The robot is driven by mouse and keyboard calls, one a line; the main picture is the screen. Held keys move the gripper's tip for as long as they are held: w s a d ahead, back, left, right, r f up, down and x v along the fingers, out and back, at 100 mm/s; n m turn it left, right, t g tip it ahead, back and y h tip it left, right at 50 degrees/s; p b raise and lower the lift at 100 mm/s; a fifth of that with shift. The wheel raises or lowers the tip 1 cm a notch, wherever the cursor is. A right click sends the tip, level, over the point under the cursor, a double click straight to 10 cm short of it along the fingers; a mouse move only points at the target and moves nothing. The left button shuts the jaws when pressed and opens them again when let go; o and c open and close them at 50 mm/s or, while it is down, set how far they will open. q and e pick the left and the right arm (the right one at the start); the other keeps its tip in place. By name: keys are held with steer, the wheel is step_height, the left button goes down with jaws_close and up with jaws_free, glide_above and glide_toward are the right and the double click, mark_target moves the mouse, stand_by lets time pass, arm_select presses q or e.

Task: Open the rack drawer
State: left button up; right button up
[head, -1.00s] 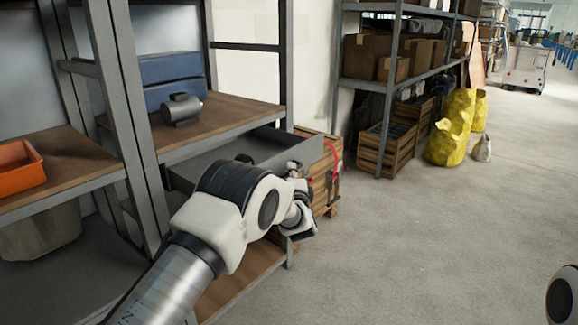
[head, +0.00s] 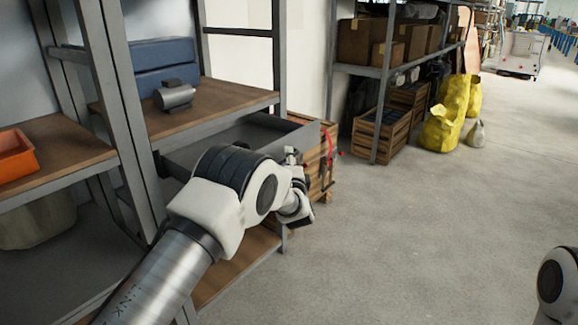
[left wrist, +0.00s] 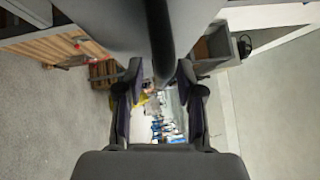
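The grey rack drawer (head: 322,135) stands partly out of the rack, below the wooden shelf that carries a motor. Its tray shows behind its front. My left gripper (head: 297,160) is at the drawer's front, largely hidden by my own wrist. In the left wrist view, the two fingers of my left gripper (left wrist: 159,78) stand apart on either side of a dark bar (left wrist: 158,38), seemingly the drawer's handle. Gaps show beside the bar, so the fingers do not appear closed on it. The grey drawer front (left wrist: 110,18) lies close ahead. My right gripper is out of view.
A grey motor (head: 174,95) and blue boxes (head: 160,55) sit on the shelf above. An orange bin (head: 15,155) is at the left. Wooden crates (head: 380,135) and yellow bags (head: 442,130) stand behind. The floor to the right is clear.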

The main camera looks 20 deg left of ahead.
arm_select(q)
steer(key=v, duration=1.1)
steer(key=shift+s, duration=0.35)
steer(key=shift+d+f, duration=0.1)
